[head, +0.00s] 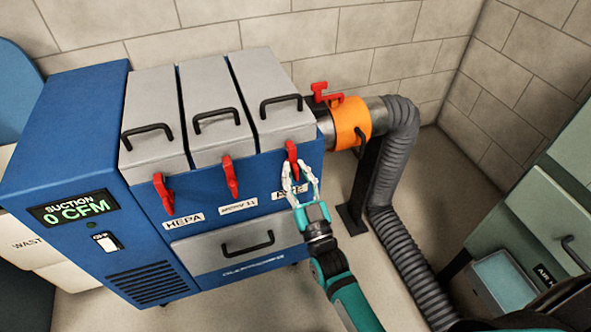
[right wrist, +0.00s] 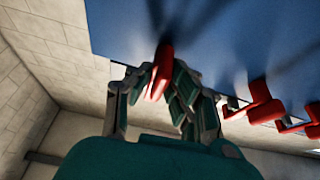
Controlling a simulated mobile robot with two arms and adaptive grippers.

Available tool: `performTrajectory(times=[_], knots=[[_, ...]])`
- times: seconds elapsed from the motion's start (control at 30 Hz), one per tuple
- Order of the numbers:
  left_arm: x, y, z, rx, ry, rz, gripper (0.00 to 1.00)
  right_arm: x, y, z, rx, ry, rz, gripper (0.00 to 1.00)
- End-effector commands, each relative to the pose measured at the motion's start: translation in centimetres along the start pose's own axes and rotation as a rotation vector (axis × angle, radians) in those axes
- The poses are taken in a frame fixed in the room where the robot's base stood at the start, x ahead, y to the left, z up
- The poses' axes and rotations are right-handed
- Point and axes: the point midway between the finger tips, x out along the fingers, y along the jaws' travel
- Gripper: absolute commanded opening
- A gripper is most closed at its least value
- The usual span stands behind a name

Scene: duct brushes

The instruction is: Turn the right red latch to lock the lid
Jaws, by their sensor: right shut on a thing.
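Three grey lids sit side by side on the blue machine (head: 155,205), each closed with a black handle. The right lid (head: 272,100) has a red latch (head: 292,157) at its front edge, pointing down toward my right gripper. My right gripper (head: 299,178) is shut on this right red latch, which also shows between the fingers in the right wrist view (right wrist: 160,72). The middle red latch (head: 230,176) and left red latch (head: 163,194) hang down, apart from my gripper. The fingers partly hide the label below the right latch. My left gripper is not in view.
An orange collar (head: 351,122) with a red lever joins a grey ribbed hose (head: 402,200) right of the machine. A drawer (head: 240,250) with a black handle is below the latches. A green cabinet (head: 545,215) stands at the right.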

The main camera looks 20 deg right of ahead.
Motion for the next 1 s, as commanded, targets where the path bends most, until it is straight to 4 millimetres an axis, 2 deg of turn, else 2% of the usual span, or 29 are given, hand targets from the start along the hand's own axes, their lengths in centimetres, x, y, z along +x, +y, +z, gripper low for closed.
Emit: performTrajectory(times=[0.23, 0.67, 0.7, 0.8, 1.0], knots=[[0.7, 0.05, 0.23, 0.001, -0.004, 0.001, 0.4, -0.09, -0.03, 0.16, 0.048, -0.005, 0.019, 0.0], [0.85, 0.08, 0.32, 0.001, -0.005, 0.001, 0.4, -0.1, -0.01, 0.18, 0.054, -0.005, 0.021, 0.0], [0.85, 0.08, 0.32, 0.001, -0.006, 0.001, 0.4, -0.1, -0.01, 0.18, 0.054, -0.005, 0.021, 0.23], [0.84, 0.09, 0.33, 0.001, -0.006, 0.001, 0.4, -0.08, -0.01, 0.15, 0.053, -0.004, 0.021, 0.35], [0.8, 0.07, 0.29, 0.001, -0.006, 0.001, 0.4, -0.03, 0.01, 0.07, 0.052, -0.002, 0.021, 0.35]])
